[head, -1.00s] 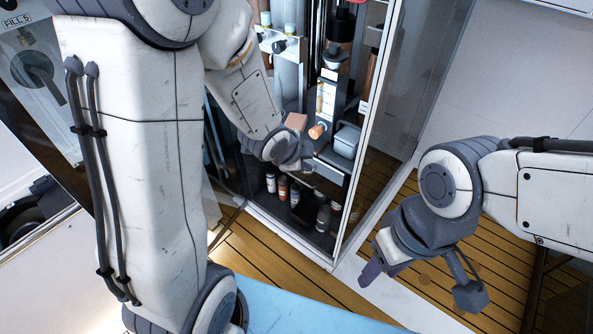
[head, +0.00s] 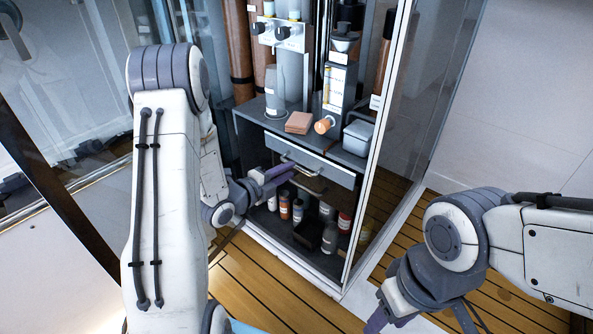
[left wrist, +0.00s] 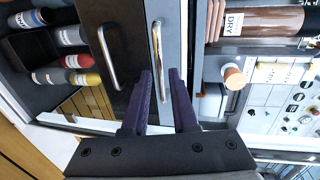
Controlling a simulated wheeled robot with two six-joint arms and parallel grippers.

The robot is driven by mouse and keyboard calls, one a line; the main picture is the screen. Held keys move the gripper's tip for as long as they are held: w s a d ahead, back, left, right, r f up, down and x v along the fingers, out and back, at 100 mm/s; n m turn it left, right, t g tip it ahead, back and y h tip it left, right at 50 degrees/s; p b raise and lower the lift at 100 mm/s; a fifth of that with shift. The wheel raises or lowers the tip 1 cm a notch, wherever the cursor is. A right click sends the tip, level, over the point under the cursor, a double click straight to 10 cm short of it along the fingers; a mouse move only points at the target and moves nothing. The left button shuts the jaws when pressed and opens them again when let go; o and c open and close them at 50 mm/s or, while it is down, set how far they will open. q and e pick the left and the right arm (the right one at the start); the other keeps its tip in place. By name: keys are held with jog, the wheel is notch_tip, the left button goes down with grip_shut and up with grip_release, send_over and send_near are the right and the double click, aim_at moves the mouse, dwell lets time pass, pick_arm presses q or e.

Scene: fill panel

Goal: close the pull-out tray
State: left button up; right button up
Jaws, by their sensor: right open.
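A grey drawer-like tray front (head: 333,173) with a bar handle sits under the counter of the glass-sided cabinet in the head view. In the left wrist view this front (left wrist: 175,30) carries one handle (left wrist: 158,62), and a dark panel (left wrist: 130,30) beside it carries another handle (left wrist: 108,57). How far the tray stands out is hard to tell. My left gripper (head: 277,178) is before the cabinet, just below and left of the front. My right gripper (head: 420,322) is open and empty at the lower right, away from the cabinet.
Several bottles (head: 285,207) stand on the low shelf beneath. A grey container (head: 359,137) and a pinkish block (head: 299,122) sit on the counter. A glass side panel (head: 405,130) bounds the cabinet at right. Wooden floor (head: 265,262) lies in front.

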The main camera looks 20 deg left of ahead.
aim_at(296, 167)
pick_arm(q)
jog(key=shift+b+x, duration=0.4)
jog(key=shift+x, duration=1.85)
grip_shut()
